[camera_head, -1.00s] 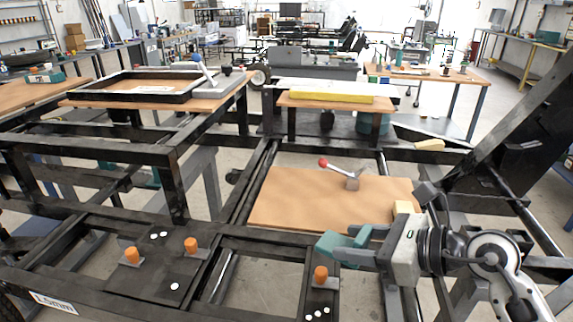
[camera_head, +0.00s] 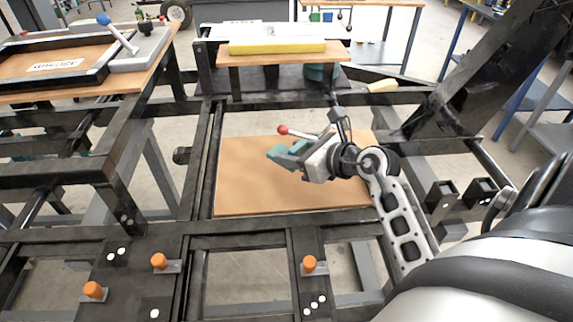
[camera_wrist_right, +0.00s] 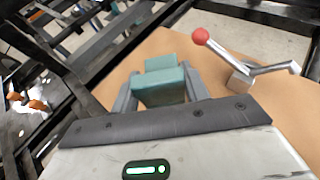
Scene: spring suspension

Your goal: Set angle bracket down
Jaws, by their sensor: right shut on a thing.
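The angle bracket (camera_head: 286,153) is a teal, L-like piece. My right gripper (camera_head: 291,152) is shut on it and holds it over the wooden board (camera_head: 245,185) in the head view. In the right wrist view the bracket (camera_wrist_right: 160,88) sits between the two grey fingers of the gripper (camera_wrist_right: 160,92). I cannot tell whether the bracket touches the board. My left gripper is not in view.
A red-knobbed lever (camera_head: 283,130) on the board is just behind the gripper; its metal base (camera_wrist_right: 242,78) shows in the wrist view. Orange pegs (camera_head: 159,261) stand on the black frame (camera_head: 130,246) in front. The board's left part is bare.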

